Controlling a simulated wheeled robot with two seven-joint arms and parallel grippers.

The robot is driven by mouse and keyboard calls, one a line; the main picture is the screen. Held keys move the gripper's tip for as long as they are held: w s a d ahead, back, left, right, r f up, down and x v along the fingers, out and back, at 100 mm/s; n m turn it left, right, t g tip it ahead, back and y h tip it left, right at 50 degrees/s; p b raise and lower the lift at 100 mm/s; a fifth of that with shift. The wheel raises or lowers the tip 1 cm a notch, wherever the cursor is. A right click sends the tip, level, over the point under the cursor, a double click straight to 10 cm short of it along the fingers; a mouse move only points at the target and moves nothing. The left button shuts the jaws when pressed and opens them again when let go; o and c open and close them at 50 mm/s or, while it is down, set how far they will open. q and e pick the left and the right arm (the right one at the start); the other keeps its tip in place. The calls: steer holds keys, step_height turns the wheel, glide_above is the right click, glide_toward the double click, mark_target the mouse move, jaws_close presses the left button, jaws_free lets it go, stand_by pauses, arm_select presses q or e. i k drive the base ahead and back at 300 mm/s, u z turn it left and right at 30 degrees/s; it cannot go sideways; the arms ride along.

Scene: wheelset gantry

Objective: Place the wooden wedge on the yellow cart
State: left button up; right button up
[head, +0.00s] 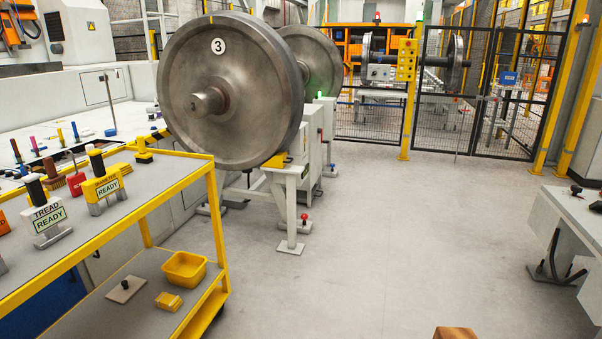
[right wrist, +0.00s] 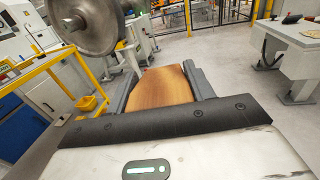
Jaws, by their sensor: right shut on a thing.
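The wooden wedge (right wrist: 160,88) is between the two fingers of my right gripper (right wrist: 160,85), which is shut on it, in the right wrist view. Only a small brown edge of the wedge (head: 456,333) shows at the bottom of the head view, above open floor and well to the right of the cart. The yellow cart (head: 150,213) stands at the left of the head view, with a grey top and a lower shelf. Its yellow frame also shows at the left of the right wrist view (right wrist: 38,72). My left gripper is not in view.
The cart's top holds gauges marked READY (head: 48,220) and brushes; its lower shelf holds a yellow bin (head: 185,268). A large steel wheelset (head: 230,90) on a stand (head: 291,200) is behind the cart. A grey bench (head: 570,215) stands at right. The floor between is clear.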

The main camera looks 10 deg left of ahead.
mark_target(159, 174)
steer(key=i, duration=2.65)
steer(key=u, duration=3)
